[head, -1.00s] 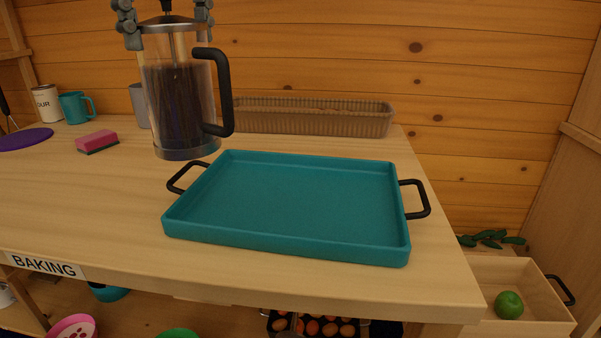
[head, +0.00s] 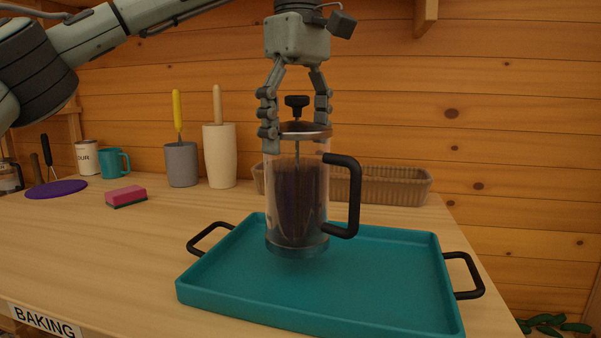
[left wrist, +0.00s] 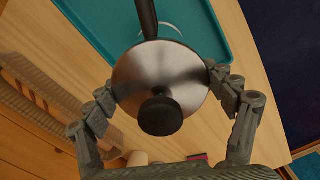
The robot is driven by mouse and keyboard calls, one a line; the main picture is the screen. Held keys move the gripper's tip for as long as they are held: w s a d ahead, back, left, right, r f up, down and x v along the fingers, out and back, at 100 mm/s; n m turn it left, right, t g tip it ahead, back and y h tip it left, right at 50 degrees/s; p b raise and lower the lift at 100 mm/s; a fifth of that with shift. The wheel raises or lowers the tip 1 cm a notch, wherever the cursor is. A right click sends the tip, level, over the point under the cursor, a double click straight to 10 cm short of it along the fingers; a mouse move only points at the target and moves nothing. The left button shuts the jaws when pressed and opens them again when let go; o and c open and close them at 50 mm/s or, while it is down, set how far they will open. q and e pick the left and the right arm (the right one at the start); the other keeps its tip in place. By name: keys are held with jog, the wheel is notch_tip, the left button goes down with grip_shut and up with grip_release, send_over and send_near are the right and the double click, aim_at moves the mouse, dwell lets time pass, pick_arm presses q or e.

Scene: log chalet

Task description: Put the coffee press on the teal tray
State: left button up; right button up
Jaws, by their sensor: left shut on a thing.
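The coffee press (head: 297,195) is a clear cylinder with dark contents, a steel lid, a black knob and a black handle on its right. My left gripper (head: 296,120) is shut on it around the lid rim from above and holds it upright. The press is in front of the back left part of the teal tray (head: 370,290) and looks slightly above its floor; a faint shadow lies beneath. In the left wrist view the round lid (left wrist: 160,85) sits between the fingers (left wrist: 165,95), with the tray (left wrist: 205,30) beyond it. My right gripper is out of view.
A ribbed tan basket (head: 395,185) stands behind the tray. A pink sponge (head: 126,196), grey pot (head: 181,163), cream cylinder (head: 219,155), teal mug (head: 114,161) and purple disc (head: 56,189) stand to the left. The tray's inside is otherwise empty.

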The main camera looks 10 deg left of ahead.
aim_at(300, 164)
pick_arm(q)
jog(key=shift+d, duration=0.15)
jog(key=shift+f+b, duration=0.45)
jog(key=shift+f, duration=1.5)
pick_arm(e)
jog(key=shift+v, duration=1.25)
pick_arm(q)
jog(key=shift+f, duration=0.15)
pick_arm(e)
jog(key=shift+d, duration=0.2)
pick_arm(q)
jog(key=o, duration=1.8)
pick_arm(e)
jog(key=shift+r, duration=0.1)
